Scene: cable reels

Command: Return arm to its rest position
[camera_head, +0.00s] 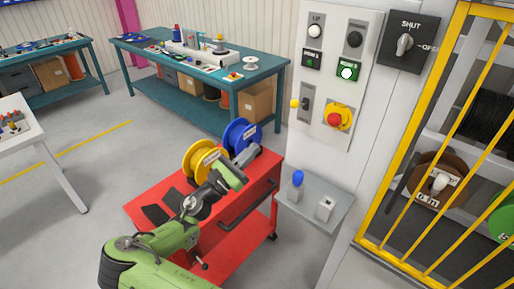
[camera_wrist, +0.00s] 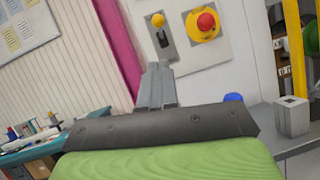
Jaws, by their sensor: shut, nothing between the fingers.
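My green arm reaches up from the bottom of the head view over a red cart (camera_head: 262,172). My gripper (camera_head: 247,153) is at the arm's far end, in front of the white control panel post. In the wrist view my gripper (camera_wrist: 157,68) shows as two grey fingers lying together, with nothing between them. The fingers point toward the panel, below a yellow-tipped lever (camera_wrist: 158,20) and a red emergency button (camera_wrist: 206,22). I cannot tell the exact distance from the fingertips to the panel.
A yellow reel (camera_head: 198,160) and a blue reel (camera_head: 240,134) sit on the cart near my arm. A grey shelf (camera_head: 330,207) with a blue-topped item juts from the post. A yellow barred cage (camera_head: 370,215) stands right. Open floor lies left.

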